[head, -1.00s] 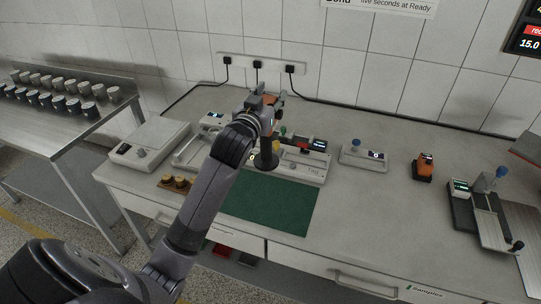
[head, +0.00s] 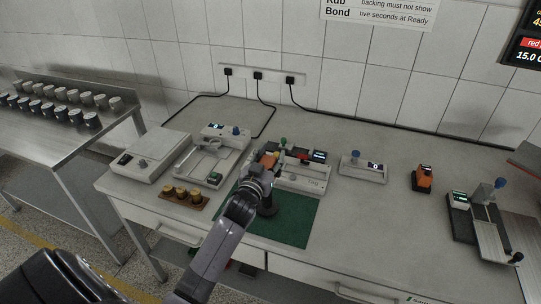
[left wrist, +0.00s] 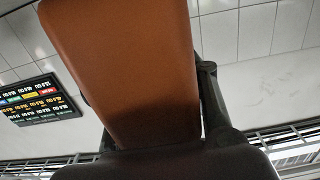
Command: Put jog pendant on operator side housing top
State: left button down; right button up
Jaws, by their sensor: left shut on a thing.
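My left gripper (head: 268,163) is shut on an orange-brown block, which I take to be the jog pendant (head: 269,158). In the left wrist view the pendant (left wrist: 125,60) is a broad, flat-faced slab between the dark fingers, filling the middle. In the head view the gripper is low, at the left part of a pale machine housing (head: 310,180) with a small display and coloured knobs. The gripper and wrist hide part of this housing. I cannot tell whether the pendant touches it, or which top is the operator side. My right gripper is not in view.
A green mat (head: 290,222) lies in front of the housing. A pale tray device (head: 208,168) and a wooden block with dark knobs (head: 184,198) are left. A small console (head: 362,168) and an orange-black device (head: 424,178) stand right. The bench between these is clear.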

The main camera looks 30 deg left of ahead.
pick_arm(q)
jog(key=shift+r, duration=0.1)
jog(key=c, duration=1.4)
grip_release()
jog(key=shift+f, duration=0.25)
jog(key=o, duration=0.4)
jog(key=shift+o, duration=0.2)
jog(key=shift+r, duration=0.1)
